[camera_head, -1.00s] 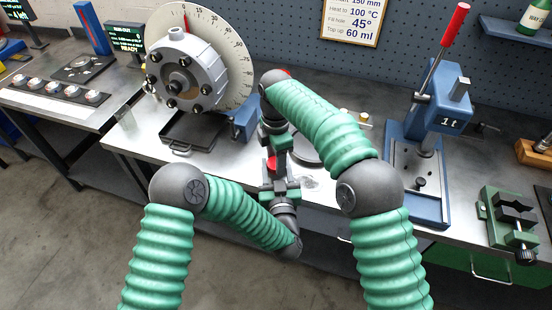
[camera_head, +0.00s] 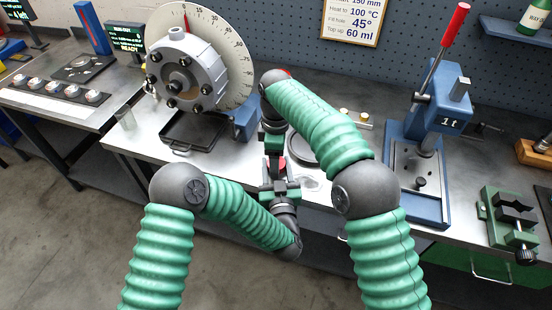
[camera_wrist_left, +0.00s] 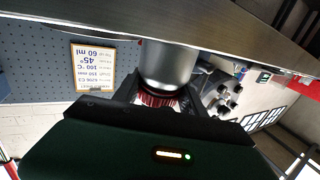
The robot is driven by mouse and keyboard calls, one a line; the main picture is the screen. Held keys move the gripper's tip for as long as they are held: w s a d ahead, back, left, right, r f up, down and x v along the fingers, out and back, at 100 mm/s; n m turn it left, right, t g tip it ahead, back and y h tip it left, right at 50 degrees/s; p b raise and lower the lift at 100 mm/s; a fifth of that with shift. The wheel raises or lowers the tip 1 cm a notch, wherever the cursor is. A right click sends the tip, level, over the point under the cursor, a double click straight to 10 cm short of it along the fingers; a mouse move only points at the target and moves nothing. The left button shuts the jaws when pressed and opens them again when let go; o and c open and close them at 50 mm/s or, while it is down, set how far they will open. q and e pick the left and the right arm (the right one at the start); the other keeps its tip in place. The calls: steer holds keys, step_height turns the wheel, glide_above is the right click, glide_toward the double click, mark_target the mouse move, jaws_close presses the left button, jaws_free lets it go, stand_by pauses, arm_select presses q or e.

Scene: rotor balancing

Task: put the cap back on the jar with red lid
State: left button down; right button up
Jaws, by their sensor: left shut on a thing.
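The red ribbed lid (camera_wrist_left: 158,97) shows in the left wrist view between my left fingers, against the end of a grey jar (camera_wrist_left: 168,64). That view is upside down, with the bench edge at the top. I cannot tell whether the lid is seated. In the head view only a small patch of the red lid (camera_head: 282,163) shows between my two grippers. My left gripper (camera_head: 279,184) is shut on the lid at the bench's front edge. My right gripper (camera_head: 273,147) points down just behind it; its fingers are too small and hidden to read.
A round dial with a grey rotor housing (camera_head: 185,80) stands at the back left, above a black tray (camera_head: 193,133). A blue press (camera_head: 430,130) and a green vise (camera_head: 508,220) stand to the right.

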arm_select(q)
steer(key=shift+f, duration=0.25)
arm_select(e)
steer(key=shift+r, duration=2.25)
steer(key=shift+c, duration=0.3)
steer(key=shift+r, duration=0.3)
step_height(320, 180, up, 3)
steer(key=shift+f+n, duration=0.1)
steer(key=shift+n, duration=1)
step_height(320, 180, down, 8)
